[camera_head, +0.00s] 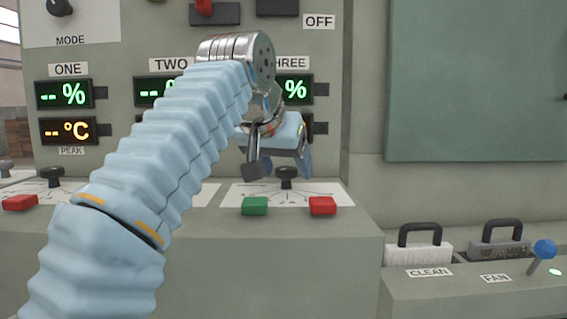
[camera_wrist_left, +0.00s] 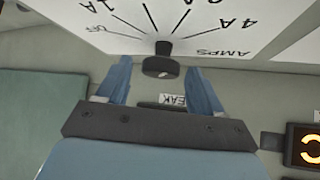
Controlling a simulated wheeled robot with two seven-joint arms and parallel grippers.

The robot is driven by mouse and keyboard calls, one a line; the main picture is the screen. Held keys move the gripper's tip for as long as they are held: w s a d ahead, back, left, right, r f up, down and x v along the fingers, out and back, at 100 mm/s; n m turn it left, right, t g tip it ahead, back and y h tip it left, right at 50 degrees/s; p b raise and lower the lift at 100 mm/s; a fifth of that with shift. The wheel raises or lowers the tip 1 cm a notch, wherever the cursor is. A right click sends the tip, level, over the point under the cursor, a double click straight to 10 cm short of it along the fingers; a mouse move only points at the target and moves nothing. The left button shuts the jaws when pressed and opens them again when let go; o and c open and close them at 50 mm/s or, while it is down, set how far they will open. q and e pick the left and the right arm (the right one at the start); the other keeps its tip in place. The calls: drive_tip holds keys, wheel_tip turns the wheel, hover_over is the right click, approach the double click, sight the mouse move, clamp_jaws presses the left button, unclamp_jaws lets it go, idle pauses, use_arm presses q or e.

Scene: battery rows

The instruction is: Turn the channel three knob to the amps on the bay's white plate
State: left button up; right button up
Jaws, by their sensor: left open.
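The channel three knob (camera_head: 286,172) is black and stands on a white dial plate (camera_head: 335,191) below the THREE display. In the left wrist view the knob (camera_wrist_left: 160,67) appears upside down, with lines fanning out to printed values, 1A and 4A among them, and the word AMPS. The direction the knob points is unclear. My left gripper (camera_head: 279,164) is open, its fingers on either side of the knob in the wrist view. Contact with the knob cannot be told. My right gripper is not in view. I cannot make out a white plate with an amps figure on the bay.
A green button (camera_head: 255,206) and a red button (camera_head: 322,206) sit at the front of the dial plate. Another knob (camera_head: 52,176) stands at the left. Handled blocks labelled CLEAN (camera_head: 419,250) and FAN (camera_head: 499,242), and a blue-topped lever (camera_head: 543,251), are at the right.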

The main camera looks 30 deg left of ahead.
use_arm(q)
drive_tip(key=p+v, duration=0.3)
drive_tip(key=v, duration=1)
drive_tip(key=shift+s+r, duration=0.2)
drive_tip(key=shift+s, duration=0.1)
drive_tip(key=shift+d, duration=0.1)
